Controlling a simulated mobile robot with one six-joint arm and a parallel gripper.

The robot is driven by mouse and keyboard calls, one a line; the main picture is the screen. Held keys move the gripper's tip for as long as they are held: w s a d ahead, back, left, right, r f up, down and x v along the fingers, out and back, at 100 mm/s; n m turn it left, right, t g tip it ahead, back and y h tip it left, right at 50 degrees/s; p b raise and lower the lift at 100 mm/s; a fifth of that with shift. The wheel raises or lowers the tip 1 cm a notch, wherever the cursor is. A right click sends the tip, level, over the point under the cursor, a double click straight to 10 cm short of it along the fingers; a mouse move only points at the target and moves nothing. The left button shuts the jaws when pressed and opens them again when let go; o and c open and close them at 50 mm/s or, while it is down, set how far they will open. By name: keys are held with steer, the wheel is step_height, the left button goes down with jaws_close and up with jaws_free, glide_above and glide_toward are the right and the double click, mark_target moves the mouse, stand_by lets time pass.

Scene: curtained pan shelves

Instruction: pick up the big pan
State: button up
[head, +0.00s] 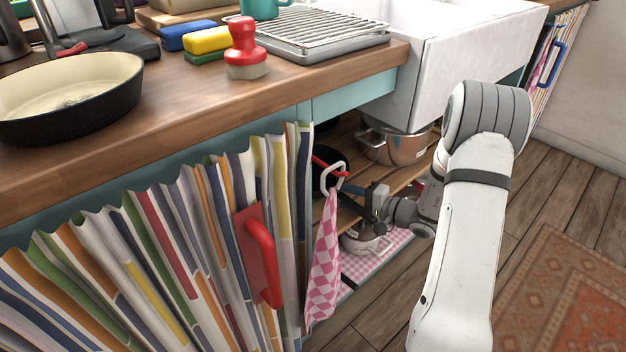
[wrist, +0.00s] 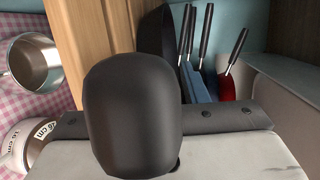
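My gripper (head: 366,208) reaches in from the right, past the curtain's edge, at the open lower shelves. Its fingertips are small and dark there, and their gap cannot be made out. A large steel pot (head: 395,147) stands on the slatted upper shelf below the sink, beyond my gripper. A lidded steel pot (head: 368,240) sits lower, on a pink checked cloth. A dark pan (head: 324,158) is partly hidden behind the curtain edge. In the wrist view a dark rounded shape fills the middle; a dark pan (wrist: 152,42) stands beyond it. Which one is the big pan is unclear.
A striped curtain (head: 170,250) with a red handle covers the left shelves. A pink checked towel (head: 324,250) hangs at the opening. A black pan with a cream inside (head: 72,95) sits on the wooden counter (head: 190,110). The white sink (head: 450,50) overhangs the shelves.

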steer(key=shift+c, duration=0.4)
jaws_close()
stand_by(1.0)
